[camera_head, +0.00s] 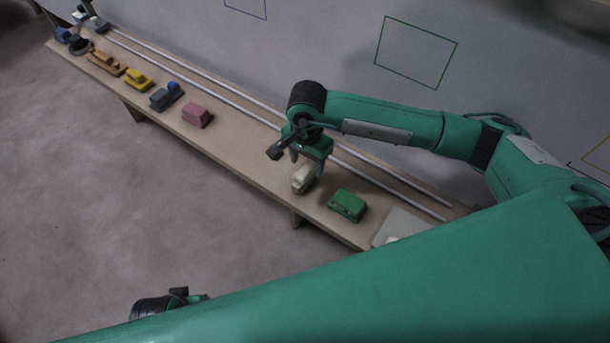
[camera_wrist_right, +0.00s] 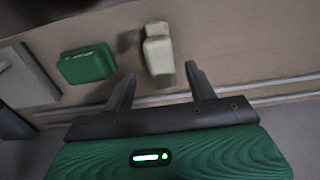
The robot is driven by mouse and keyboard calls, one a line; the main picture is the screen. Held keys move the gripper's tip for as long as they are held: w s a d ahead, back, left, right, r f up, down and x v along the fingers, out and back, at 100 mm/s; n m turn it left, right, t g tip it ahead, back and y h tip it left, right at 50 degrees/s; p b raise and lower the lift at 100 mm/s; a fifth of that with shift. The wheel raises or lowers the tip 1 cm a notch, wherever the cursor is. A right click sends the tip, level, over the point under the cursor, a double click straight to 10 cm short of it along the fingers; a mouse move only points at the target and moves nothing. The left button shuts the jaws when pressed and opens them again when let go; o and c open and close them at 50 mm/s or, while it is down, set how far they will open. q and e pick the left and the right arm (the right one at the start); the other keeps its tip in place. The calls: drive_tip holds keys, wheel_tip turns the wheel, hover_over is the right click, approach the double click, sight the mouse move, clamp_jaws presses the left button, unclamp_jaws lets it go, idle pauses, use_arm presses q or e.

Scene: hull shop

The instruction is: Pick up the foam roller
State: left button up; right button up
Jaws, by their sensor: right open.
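A cream-white object (camera_head: 302,178), which I take to be the foam roller, lies on the long wooden bench under my right gripper (camera_head: 308,160). In the right wrist view the cream object (camera_wrist_right: 158,52) has a narrower end and a broader body. It lies just beyond the fingertips, roughly in line with the gap between them. My right gripper (camera_wrist_right: 160,78) is open and empty, with its fingers on either side of that gap. I cannot tell whether it touches the object. My left gripper's fingers do not show.
A green block (camera_head: 347,205) lies right beside the cream object, also seen in the wrist view (camera_wrist_right: 87,64). A pale tray (camera_head: 400,226) is at the bench's near end. Pink (camera_head: 197,115), blue (camera_head: 166,97) and yellow (camera_head: 138,79) items lie farther left. Two metal rails run along the wall side.

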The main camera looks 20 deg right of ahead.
drive_tip(key=shift+a+f, duration=0.15)
drive_tip(key=shift+f, duration=3)
drive_tip(key=c, duration=1.1)
